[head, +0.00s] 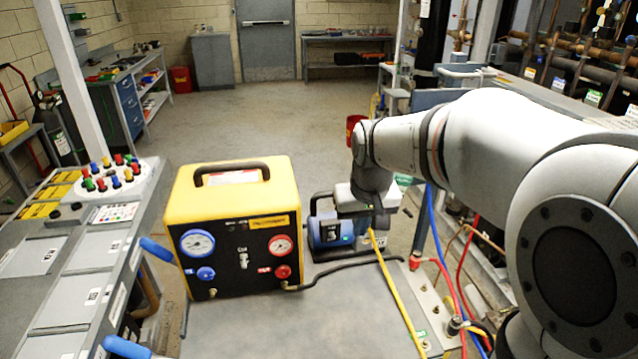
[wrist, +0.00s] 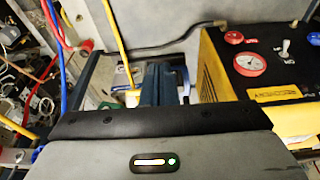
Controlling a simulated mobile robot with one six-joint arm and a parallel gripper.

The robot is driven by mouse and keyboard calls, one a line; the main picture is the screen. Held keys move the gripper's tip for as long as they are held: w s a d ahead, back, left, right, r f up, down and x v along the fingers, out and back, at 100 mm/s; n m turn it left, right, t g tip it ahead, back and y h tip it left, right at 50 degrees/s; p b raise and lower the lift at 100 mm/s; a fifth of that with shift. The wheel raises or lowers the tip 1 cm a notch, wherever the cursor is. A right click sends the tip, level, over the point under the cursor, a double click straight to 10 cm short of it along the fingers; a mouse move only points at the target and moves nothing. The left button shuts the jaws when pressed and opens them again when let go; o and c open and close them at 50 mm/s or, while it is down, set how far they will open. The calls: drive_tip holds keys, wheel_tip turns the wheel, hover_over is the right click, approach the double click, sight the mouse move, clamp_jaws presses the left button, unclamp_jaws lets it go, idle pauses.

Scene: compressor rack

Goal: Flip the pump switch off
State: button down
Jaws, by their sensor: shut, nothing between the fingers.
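The yellow box (head: 228,190) with two gauges and its own toggle (head: 243,257) stands close left of the pump. A black hose (head: 345,267) and yellow hose (head: 395,290) run nearby. Red and blue hoses (head: 432,220) hang at the right. A control console (head: 75,270) is at left.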

drive_tip(key=w+a+r+p, duration=0.1)
drive_tip(key=w+a+p, duration=0.2)
drive_tip(key=w, duration=1.1)
drive_tip(key=shift+r+n, duration=0.15)
drive_tip(key=shift+n, duration=0.25)
drive_tip(key=b, duration=0.7)
hover_over(333, 234)
drive_tip(key=w, duration=0.1)
drive_tip(key=x, duration=0.3)
drive_tip(key=s+x, duration=0.1)
drive_tip(key=x, duration=0.2)
drive_tip(key=s+x, duration=0.1)
drive_tip(key=x, duration=0.2)
drive_tip(key=shift+s+f, duration=0.1)
drive_tip(key=shift+f, duration=0.6)
drive_tip(key=s+f+b, duration=0.2)
drive_tip(key=f, duration=0.1)
drive_tip(key=shift+w+d+f, duration=0.1)
drive_tip(key=shift+w, duration=0.1)
drive_tip(key=shift+s, duration=0.1)
